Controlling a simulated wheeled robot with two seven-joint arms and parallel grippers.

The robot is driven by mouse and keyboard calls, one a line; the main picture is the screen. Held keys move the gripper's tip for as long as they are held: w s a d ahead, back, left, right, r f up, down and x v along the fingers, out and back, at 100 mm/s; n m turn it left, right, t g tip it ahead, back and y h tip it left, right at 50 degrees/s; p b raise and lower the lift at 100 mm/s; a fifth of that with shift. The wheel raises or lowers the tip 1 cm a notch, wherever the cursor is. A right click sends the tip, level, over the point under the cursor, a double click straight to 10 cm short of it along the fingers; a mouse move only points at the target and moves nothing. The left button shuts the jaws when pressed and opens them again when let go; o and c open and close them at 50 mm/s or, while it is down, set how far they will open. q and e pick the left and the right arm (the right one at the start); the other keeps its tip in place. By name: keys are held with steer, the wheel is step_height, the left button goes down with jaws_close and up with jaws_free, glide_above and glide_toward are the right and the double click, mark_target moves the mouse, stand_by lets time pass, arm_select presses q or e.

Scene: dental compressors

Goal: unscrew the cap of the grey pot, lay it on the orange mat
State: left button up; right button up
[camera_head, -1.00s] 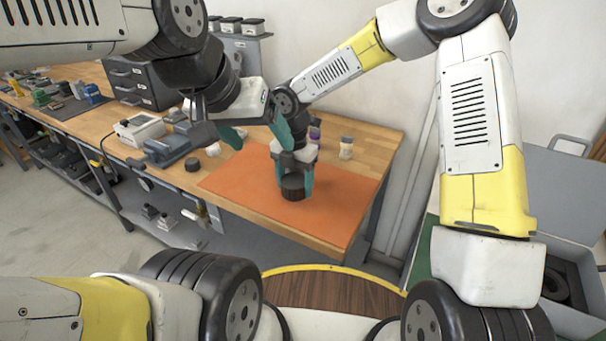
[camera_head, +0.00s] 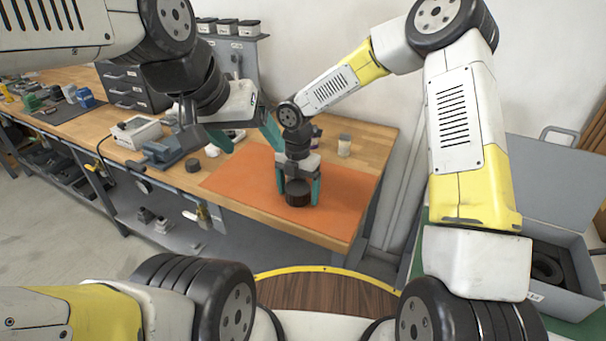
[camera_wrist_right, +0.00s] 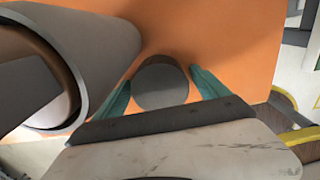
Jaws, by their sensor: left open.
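A dark grey cylinder (camera_head: 298,194), which I take for the grey pot, stands on the orange mat (camera_head: 340,205). I cannot make out a seam between pot and cap. Its round grey top also shows in the right wrist view (camera_wrist_right: 160,88). My right gripper (camera_head: 299,188) points down over it, with one teal finger on each side. In the wrist view its fingers (camera_wrist_right: 160,85) look spread a little wider than the round top. My left gripper (camera_head: 246,132) is open and empty, behind and left of the right one, above the far edge of the mat.
A small jar (camera_head: 344,146) stands behind the mat. A black round piece (camera_head: 193,165) and a grey vise-like tool (camera_head: 172,150) lie left of it. Grey drawers (camera_head: 130,88) stand at the back left. The front and right of the mat are clear.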

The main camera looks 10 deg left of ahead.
mark_target(298, 187)
steer(key=shift+r, duration=0.15)
step_height(298, 187, up, 11)
steer(key=s+d+r+m+t, duration=0.1)
steer(key=s+d+r+m, duration=0.2)
steer(key=d+r+m, duration=0.45)
steer(key=s+d+r+m+t+y, duration=0.1)
steer(key=s+d+r+m+t, duration=0.1)
steer(key=s+d+r+m, duration=0.2)
steer(key=s+d+r+m+t+y, duration=0.1)
steer(key=s+d+r+m+t, duration=0.2)
steer(key=s+d+m, duration=0.8)
steer(key=shift+s+d+r+m, duration=0.25)
steer(key=shift+s+r+m, duration=0.75)
steer(key=shift+m, duration=3.45)
steer(key=shift+w+r, duration=0.1)
